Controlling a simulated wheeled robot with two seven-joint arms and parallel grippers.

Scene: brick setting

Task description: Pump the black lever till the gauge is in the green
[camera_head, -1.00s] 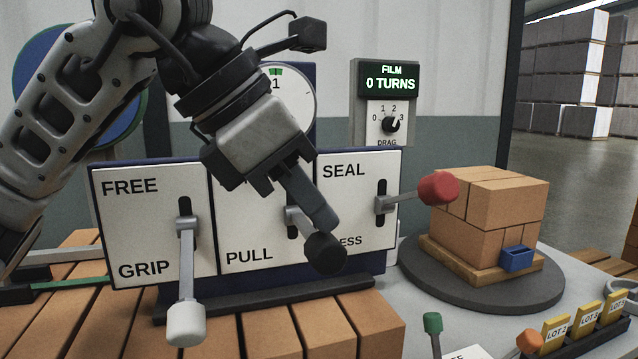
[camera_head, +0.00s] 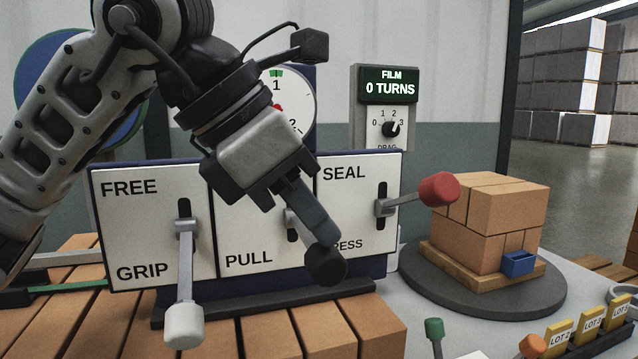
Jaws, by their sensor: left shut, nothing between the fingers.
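The black lever's round knob (camera_head: 326,266) hangs low in front of the middle panel marked PULL (camera_head: 249,225). My left gripper (camera_head: 318,232) is shut, its fingers pointing down and right just above the knob. It overlaps the lever's shaft, and I cannot tell whether it touches the knob. The gauge (camera_head: 300,98) is a white dial behind my left wrist, with a green band at its top near the 1. A red part shows near its middle. The needle's reading is hidden by my arm. My right gripper is not in view.
The white-knobbed lever (camera_head: 184,325) on the left panel points down, and the red-knobbed lever (camera_head: 438,189) on the right sticks out. The film display (camera_head: 389,86) reads 0 TURNS. Bricks are stacked on a round turntable (camera_head: 423,290) at right.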

